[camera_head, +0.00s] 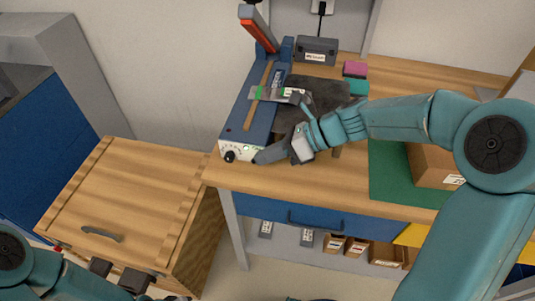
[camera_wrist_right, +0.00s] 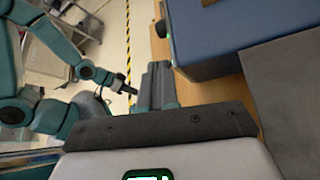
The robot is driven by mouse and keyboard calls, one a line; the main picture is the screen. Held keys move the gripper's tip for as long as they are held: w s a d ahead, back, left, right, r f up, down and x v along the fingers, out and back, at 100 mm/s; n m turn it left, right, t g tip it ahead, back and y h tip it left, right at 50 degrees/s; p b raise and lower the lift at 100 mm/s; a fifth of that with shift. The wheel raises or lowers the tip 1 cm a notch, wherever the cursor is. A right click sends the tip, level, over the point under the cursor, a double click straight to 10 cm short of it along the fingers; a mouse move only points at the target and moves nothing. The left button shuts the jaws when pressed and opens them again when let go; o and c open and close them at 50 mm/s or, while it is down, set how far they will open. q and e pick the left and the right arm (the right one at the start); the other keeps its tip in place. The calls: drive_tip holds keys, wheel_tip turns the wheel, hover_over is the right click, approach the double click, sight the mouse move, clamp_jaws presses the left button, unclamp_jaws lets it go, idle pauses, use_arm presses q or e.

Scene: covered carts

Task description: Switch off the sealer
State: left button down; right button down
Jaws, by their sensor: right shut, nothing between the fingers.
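The sealer (camera_head: 245,118) is a long blue machine on the wooden bench, with its red-orange lever arm (camera_head: 258,30) raised. Its white front panel (camera_head: 237,151) carries a black knob (camera_head: 230,156) and a small green light. My right gripper (camera_head: 262,157) is shut and empty, with its tips close beside the right part of that panel; I cannot tell whether they touch. The wrist view shows the shut fingers (camera_wrist_right: 154,84) beside the blue sealer body (camera_wrist_right: 235,35), with a green spot at its end. My left gripper (camera_head: 118,274) is low at left, open and away from the sealer.
A wooden lidded cart (camera_head: 130,195) stands left of the bench. A dark labelled box (camera_head: 316,50), pink and green blocks and a dark grey mat lie behind my right arm. A cardboard box (camera_head: 432,165) sits on a green mat (camera_head: 388,180) at right. A blue drawer (camera_head: 310,214) is below.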

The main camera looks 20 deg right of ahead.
idle(0.4)
drive_tip(key=shift+s+a+b, duration=0.1)
drive_tip(key=shift+b, duration=0.25)
drive_tip(key=shift+s+f+n+t+h+b, duration=0.1)
drive_tip(key=shift+f+n+t+h+b, duration=0.1)
drive_tip(key=shift+n+t+h+b, duration=0.25)
drive_tip(key=shift+s+a+f+n+t+b, duration=0.1)
drive_tip(key=shift+f+n+t+b, duration=0.2)
drive_tip(key=shift+b, duration=0.4)
drive_tip(key=n+b, duration=0.1)
drive_tip(key=b, duration=0.1)
drive_tip(key=n+t+h+b, duration=0.1)
drive_tip(key=b, duration=0.1)
drive_tip(key=f+n+t+h+b, duration=0.1)
drive_tip(key=b, duration=0.2)
drive_tip(key=shift+s+a+f+t, duration=0.1)
drive_tip(key=shift+s+a+t, duration=0.15)
drive_tip(key=shift+s, duration=0.1)
drive_tip(key=shift+r, duration=0.35)
drive_tip(key=shift+r+p, duration=0.7)
drive_tip(key=shift+p, duration=0.3)
